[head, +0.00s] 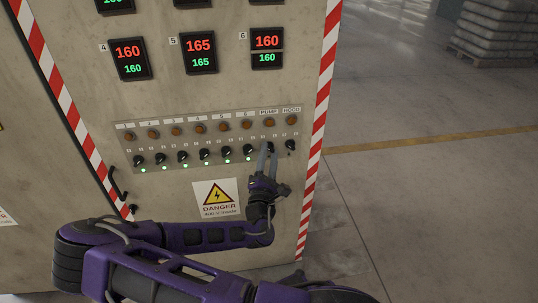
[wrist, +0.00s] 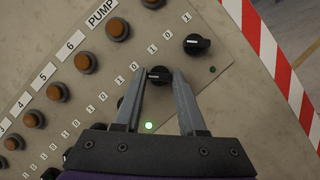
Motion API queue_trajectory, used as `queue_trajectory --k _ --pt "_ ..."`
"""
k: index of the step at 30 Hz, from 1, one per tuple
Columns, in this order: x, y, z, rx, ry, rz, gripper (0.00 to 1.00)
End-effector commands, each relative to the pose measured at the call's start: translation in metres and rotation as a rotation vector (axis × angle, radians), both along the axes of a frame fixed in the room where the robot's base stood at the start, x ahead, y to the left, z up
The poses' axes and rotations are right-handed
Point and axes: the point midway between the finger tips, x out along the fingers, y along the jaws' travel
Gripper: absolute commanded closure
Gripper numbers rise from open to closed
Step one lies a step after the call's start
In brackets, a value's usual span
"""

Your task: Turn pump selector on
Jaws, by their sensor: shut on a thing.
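The pump selector (wrist: 158,74) is a small black rotary knob below the orange PUMP lamp (wrist: 117,29). In the wrist view it sits between the tips of my gripper (wrist: 160,80), whose two grey fingers are shut on its sides. Its pale pointer mark shows, but its exact setting is hard to read. In the head view my gripper (head: 269,150) reaches up to the panel and covers most of the knob. A lit green light (wrist: 149,126) shows between the fingers; I cannot tell whether it is the pump's.
The hood selector (wrist: 197,43) is close on the right, with a dark indicator (wrist: 212,69). Several black selectors with lit green lights run left along the switch panel (head: 122,130). A danger sign (head: 217,199) is below. Open floor (head: 430,200) lies right of the cabinet.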

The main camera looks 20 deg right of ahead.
Motion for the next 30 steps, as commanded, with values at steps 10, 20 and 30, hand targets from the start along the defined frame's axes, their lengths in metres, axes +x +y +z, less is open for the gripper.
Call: queue_trajectory --k 10,20,30 --pt "0.0001 0.0014 0.0029 0.227 -0.063 -0.002 1.0" --pt "0.0006 0.0023 0.0063 0.529 -0.15 -0.001 1.0" --pt "0.0002 0.002 0.0089 0.839 -0.24 -0.002 1.0"
